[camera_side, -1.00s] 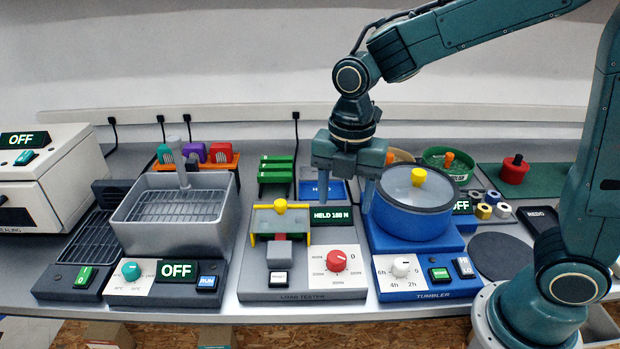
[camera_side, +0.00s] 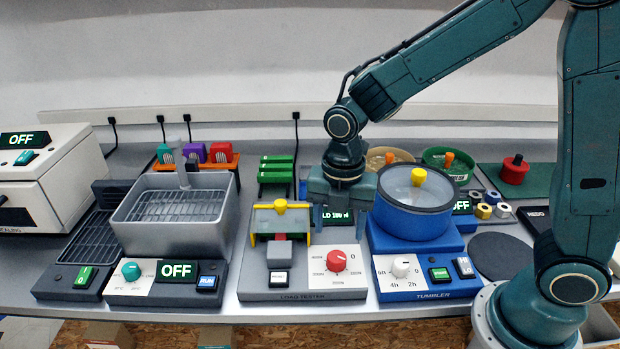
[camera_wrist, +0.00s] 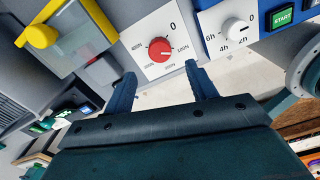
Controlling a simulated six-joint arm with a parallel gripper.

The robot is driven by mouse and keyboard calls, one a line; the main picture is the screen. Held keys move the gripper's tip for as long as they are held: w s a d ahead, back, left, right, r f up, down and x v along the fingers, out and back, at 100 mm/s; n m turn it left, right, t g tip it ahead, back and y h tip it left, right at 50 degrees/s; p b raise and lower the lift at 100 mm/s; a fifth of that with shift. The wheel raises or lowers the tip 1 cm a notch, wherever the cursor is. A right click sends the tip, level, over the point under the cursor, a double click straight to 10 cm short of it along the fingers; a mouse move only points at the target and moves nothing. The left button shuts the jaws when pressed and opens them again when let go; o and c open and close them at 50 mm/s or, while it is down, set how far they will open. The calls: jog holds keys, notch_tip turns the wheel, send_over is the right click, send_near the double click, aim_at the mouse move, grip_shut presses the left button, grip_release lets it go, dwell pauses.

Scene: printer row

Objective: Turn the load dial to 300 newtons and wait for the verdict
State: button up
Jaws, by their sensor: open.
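The red load dial (camera_side: 335,260) sits on a white scale plate at the front of the load tester (camera_side: 303,294). In the wrist view the dial (camera_wrist: 160,47) shows uncovered, with a small light mark on its lower right side. The tester's display (camera_side: 337,217) is lit, but my gripper partly covers it and its text is not fully readable. My gripper (camera_side: 338,226) is above and behind the dial, apart from it. In the wrist view my gripper (camera_wrist: 160,88) has its two fingers spread, with nothing between them.
The blue tumbler (camera_side: 418,205) with its lidded drum stands close on the right. The tester's yellow clamp knob (camera_side: 279,205) and reset button (camera_side: 280,279) are left of the dial. A grey basin (camera_side: 170,232) stands further left.

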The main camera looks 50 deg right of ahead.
aim_at(337, 256)
jog(key=shift+f, duration=3.95)
jog(key=c, duration=1)
